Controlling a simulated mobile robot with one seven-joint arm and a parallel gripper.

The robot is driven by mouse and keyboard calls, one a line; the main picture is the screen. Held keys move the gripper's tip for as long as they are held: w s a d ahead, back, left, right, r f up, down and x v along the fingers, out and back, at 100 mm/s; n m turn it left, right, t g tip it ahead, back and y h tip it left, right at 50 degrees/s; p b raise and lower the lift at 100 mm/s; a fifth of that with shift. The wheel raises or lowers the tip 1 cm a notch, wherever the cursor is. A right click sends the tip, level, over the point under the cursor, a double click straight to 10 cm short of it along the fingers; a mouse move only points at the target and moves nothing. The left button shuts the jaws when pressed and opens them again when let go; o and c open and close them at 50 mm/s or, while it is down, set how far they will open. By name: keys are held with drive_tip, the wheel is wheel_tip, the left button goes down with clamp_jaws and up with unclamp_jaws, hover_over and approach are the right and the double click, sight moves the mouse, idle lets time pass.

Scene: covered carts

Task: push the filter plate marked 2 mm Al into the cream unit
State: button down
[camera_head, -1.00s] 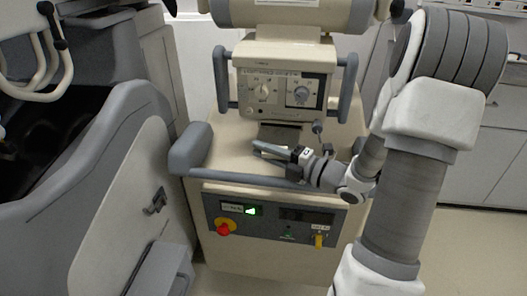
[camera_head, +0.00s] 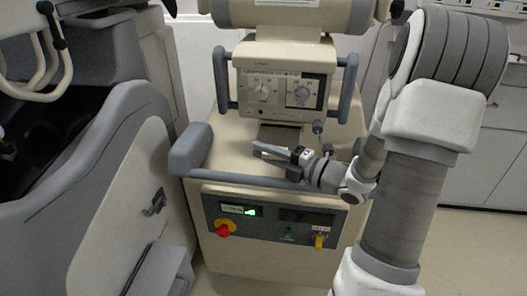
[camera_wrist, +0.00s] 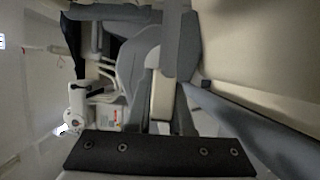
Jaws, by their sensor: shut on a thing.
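The cream unit (camera_head: 225,135) stands in the middle of the head view, with a dial panel between two grey upright handles. A dark flat plate (camera_head: 281,132), which I take for the filter plate, lies below this panel; its marking cannot be read. My gripper (camera_head: 262,149) reaches in from the right, low over the unit's top, its fingers pointing left at the plate's near edge. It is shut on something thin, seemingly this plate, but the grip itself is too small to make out. The wrist view does not clearly show the plate.
A grey bumper rail (camera_head: 190,150) edges the unit's top. Its front panel has a red knob (camera_head: 222,227), a green light and a yellow switch (camera_head: 319,241). A large grey-and-cream covered cart (camera_head: 120,200) stands close on the left. Open floor lies at the right.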

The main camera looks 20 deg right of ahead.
sight(266, 140)
drive_tip(key=shift+w+d+b, duration=0.15)
drive_tip(key=shift+w+d, duration=0.5)
drive_tip(key=shift+w, duration=0.25)
drive_tip(key=shift+w+d+b, duration=0.15)
drive_tip(key=shift+w+d, duration=0.45)
drive_tip(key=shift+w, duration=0.3)
idle(0.6)
drive_tip(key=c, duration=0.7)
unclamp_jaws()
drive_tip(key=p+v, duration=0.3)
drive_tip(key=v, duration=1.4)
drive_tip(key=shift+s+d+p, duration=0.15)
drive_tip(key=shift+p, duration=0.15)
